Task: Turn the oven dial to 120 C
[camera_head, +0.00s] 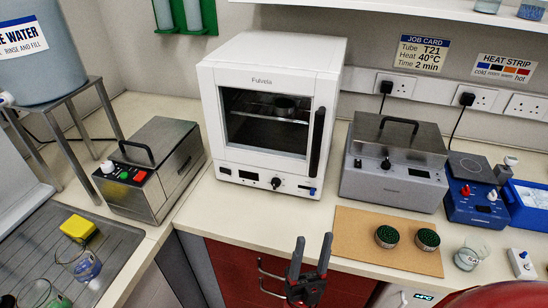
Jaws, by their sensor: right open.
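The white oven (208,100) stands on the counter in the middle of the head view, its door shut. A dark dish (284,107) shows on a rack behind its window. The oven dial (276,183) is a small dark knob at the middle of the lower front panel; its setting is too small to read. A dark display (248,176) sits left of the dial. My right gripper (312,243) is open and empty, fingers pointing up. In the picture it is below and right of the dial, apart from it, in front of the red drawers. My left gripper is not in view.
A steel box with buttons (150,185) stands left of the oven. A grey lidded bath (393,165) stands right of it. A brown board (360,240) with two dark green round items lies at the front right. The counter strip before the oven is clear.

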